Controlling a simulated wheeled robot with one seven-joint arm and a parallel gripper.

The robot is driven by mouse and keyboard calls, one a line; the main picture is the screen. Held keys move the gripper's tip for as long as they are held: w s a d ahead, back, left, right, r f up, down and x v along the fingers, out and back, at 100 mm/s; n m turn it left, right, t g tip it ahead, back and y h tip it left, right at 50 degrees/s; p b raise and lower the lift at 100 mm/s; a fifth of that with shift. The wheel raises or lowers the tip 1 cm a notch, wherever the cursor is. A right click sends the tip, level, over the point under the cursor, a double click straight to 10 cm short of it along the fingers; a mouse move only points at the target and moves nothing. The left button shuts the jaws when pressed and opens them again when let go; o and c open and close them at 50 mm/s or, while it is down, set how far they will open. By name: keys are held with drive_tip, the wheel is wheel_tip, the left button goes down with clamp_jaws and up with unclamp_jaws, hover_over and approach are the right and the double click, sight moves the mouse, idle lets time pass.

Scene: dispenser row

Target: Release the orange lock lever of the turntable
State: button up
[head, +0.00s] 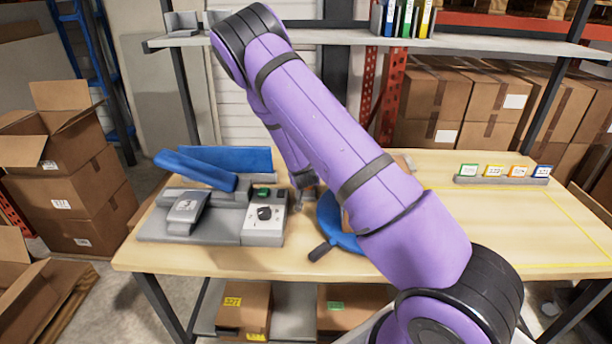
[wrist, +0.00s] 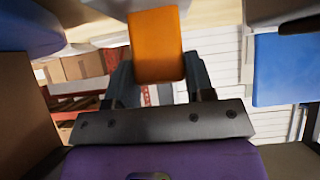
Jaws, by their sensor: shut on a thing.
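The orange lock lever (wrist: 157,45) fills the upper middle of the wrist view, between the two dark fingers of my gripper (wrist: 160,75). My gripper is shut on it. The blue turntable (head: 345,239) is on the table in the head view, largely hidden behind my purple arm. A dark knob or handle (head: 319,252) sticks out at its front left. The lever cannot be made out in the head view. My gripper (head: 305,182) shows there only in part, low over the table behind my arm.
A grey machine (head: 215,222) with blue panels and a control box (head: 264,217) stands just left of the turntable. A holder with several coloured labels (head: 503,181) sits at the back right. The table's right part is clear. A shelf (head: 290,38) runs above the table.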

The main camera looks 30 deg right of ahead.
drive_tip(key=shift+s+a+f+t+h, duration=0.25)
drive_tip(key=shift+s+t+h, duration=0.25)
drive_tip(key=shift+t, duration=0.3)
drive_tip(key=shift+a, duration=0.1)
drive_tip(key=o, duration=1.3)
drive_tip(key=shift+r, duration=0.1)
drive_tip(key=v, duration=1)
drive_tip(key=shift+s+a, duration=0.2)
drive_tip(key=shift+s, duration=0.15)
drive_tip(key=shift+r, duration=0.15)
